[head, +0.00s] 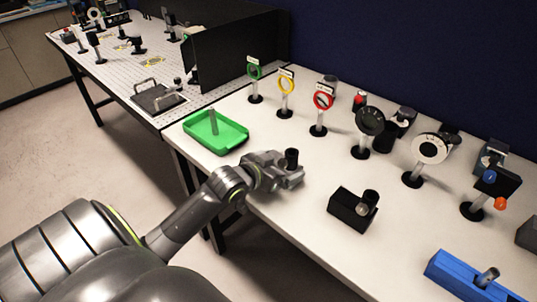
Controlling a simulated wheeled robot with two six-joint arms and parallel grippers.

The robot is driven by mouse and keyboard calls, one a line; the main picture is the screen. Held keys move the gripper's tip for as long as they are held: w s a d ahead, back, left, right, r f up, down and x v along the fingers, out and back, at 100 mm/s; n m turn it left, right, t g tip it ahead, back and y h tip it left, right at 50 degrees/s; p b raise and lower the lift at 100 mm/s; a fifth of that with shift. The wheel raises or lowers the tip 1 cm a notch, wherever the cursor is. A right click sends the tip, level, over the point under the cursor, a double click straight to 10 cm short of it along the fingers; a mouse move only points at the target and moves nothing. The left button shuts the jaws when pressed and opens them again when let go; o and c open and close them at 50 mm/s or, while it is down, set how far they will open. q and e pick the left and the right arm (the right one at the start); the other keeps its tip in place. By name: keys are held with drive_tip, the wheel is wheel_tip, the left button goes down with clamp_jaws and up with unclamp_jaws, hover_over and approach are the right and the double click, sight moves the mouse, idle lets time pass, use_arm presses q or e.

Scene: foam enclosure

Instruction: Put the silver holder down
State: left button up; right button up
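My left gripper (292,174) is over the near edge of the white table, between the green tray and the black block. A short dark upright cylinder (291,158) stands between its fingers, and the gripper looks shut on it. The cylinder's lower part is hidden by the fingers. It looks black rather than silver, so I cannot tell if it is the silver holder. A slim silver post (213,121) stands in the green tray (232,149), apart from the gripper. A short silver cylinder (487,277) sits on a blue block (452,275). My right gripper is not in view.
A black block (347,209) with a round part is right of the gripper. Green (254,69), yellow (286,82) and red (323,98) ring mounts stand behind, with dark and white discs further right. White table (290,225) is bare around the block.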

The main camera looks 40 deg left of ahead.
use_arm(q)
drive_tip(key=v, duration=1.1)
drive_tip(key=shift+s+r+p, duration=0.2)
drive_tip(key=shift+s+p, duration=0.1)
drive_tip(key=shift+p, duration=0.05)
drive_tip(key=shift+a+f, duration=0.1)
drive_tip(key=s+d+f+n+g+y, duration=0.1)
drive_tip(key=s+d+f+g+y, duration=0.25)
drive_tip(key=s+f+g, duration=1)
drive_tip(key=s+a+f+t+h, duration=0.1)
drive_tip(key=s+f, duration=0.1)
drive_tip(key=f, duration=1.1)
drive_tip(key=s+f+t, duration=0.1)
drive_tip(key=s+f, duration=0.2)
drive_tip(key=f, duration=1)
drive_tip(key=s+d+f, duration=0.1)
drive_tip(key=s+f, duration=1.3)
drive_tip(key=f, duration=0.2)
drive_tip(key=shift+s+g, duration=0.3)
drive_tip(key=shift+g, duration=0.15)
